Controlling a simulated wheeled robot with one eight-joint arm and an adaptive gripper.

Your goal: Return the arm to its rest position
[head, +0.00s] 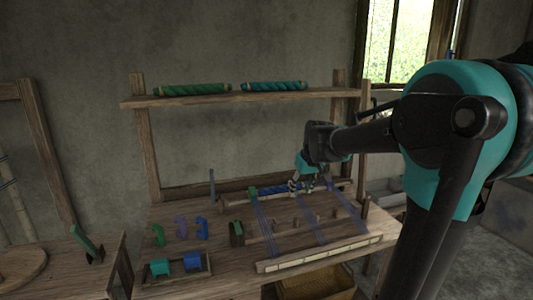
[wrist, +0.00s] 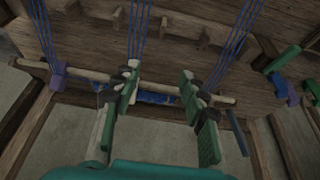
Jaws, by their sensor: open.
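My gripper (head: 303,186) is at the back of the wooden loom table, by the rear beam (head: 232,196). In the wrist view my gripper (wrist: 160,76) has its two green-padded fingers spread wide apart, with nothing gripped between them. A dark blue patterned roll (head: 268,190) lies along the rear beam. In the wrist view the blue roll (wrist: 155,97) shows in the gap between the fingers, partly hidden by the left finger. I cannot tell whether a finger touches it. My arm reaches in from the right of the head view.
Bands of blue threads (head: 263,230) cross the loom. A shelf (head: 140,102) above holds a green roll (head: 193,89) and a teal roll (head: 274,86). Small coloured hooked pieces (head: 201,228) and a spool tray (head: 148,279) are at the table's left. Wooden posts (head: 147,150) flank the loom.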

